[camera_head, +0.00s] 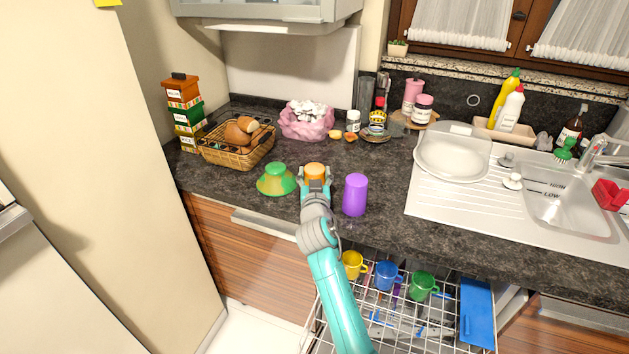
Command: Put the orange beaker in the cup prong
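The orange beaker (315,170) is on or just above the dark countertop, between a green bowl (276,181) and a purple beaker (355,194). My gripper (316,181) reaches it from the front, and its grey fingers overlap the beaker's lower part. I cannot tell whether they are shut on it. The pulled-out dishwasher rack (313,309) is below the counter and partly hidden by my arm. A yellow cup (354,264), a blue cup (386,275) and a green cup (422,285) sit in it along its back side.
A bread basket (238,147), stacked boxes (183,114) and a pink bowl (306,124) stand behind on the counter. A sink with drainboard (470,195) is at right. A blue board (477,313) stands at the rack's right side. The counter edge lies between beaker and rack.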

